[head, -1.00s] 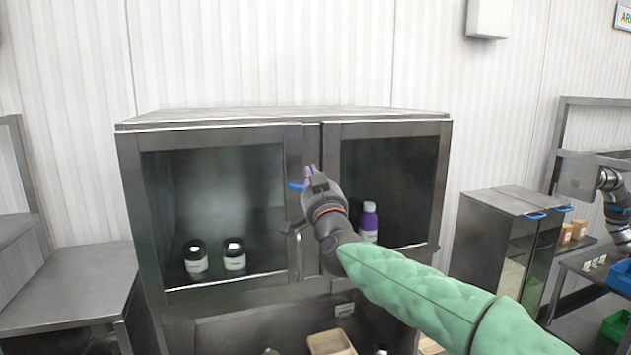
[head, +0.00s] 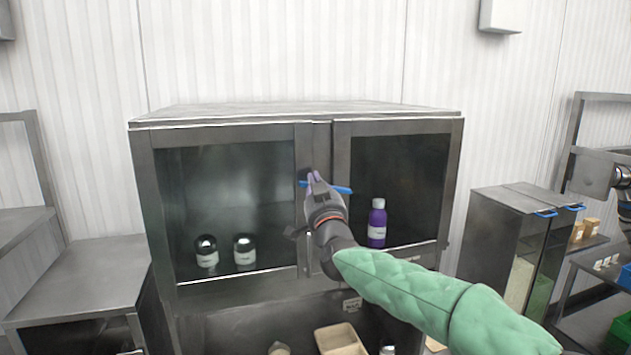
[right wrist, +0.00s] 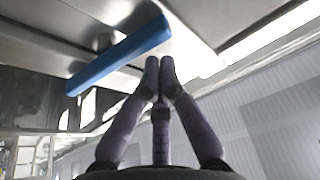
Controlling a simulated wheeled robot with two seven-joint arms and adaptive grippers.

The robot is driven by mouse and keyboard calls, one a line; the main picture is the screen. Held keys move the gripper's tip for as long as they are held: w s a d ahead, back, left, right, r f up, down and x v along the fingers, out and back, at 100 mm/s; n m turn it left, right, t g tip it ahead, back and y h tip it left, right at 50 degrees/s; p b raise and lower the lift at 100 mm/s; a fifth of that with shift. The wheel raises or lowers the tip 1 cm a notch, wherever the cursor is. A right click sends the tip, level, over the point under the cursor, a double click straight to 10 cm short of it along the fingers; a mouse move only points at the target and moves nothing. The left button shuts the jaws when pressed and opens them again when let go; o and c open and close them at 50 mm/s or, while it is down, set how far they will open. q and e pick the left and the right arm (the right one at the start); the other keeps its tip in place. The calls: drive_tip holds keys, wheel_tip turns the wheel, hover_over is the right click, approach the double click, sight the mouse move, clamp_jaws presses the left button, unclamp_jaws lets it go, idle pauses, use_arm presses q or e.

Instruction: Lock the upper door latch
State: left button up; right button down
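The upper door latch has a blue handle (head: 342,189) lying roughly level on the centre frame between the cabinet's two upper doors. In the right wrist view the blue handle (right wrist: 120,56) runs diagonally just beyond and left of the fingertips. My right gripper (head: 316,178) is at the latch, in front of the handle's middle, and hides that part. In the right wrist view its purple fingers (right wrist: 159,78) come together at the tips with nothing visible between them. Whether the tips touch the handle is unclear. My left gripper is out of view.
The metal cabinet (head: 230,122) has both upper doors closed. Two dark jars (head: 207,251) show behind the left door and a purple bottle (head: 377,222) behind the right. A metal table (head: 80,285) stands left, and a smaller cabinet (head: 495,240) stands right.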

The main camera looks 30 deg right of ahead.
drive_tip(key=shift+w+a+f+n+y+b, duration=0.1)
drive_tip(key=shift+f+n+y+b, duration=0.25)
drive_tip(key=shift+n+b, duration=0.4)
drive_tip(key=shift+s+a+f+n+y+b, duration=0.15)
drive_tip(key=shift+f+n+y+b, duration=0.15)
drive_tip(key=shift+n+b, duration=0.45)
drive_tip(key=shift+w+a+f+n+y+b, duration=0.15)
drive_tip(key=shift+f+n+y+b, duration=0.2)
drive_tip(key=shift+n+b, duration=0.4)
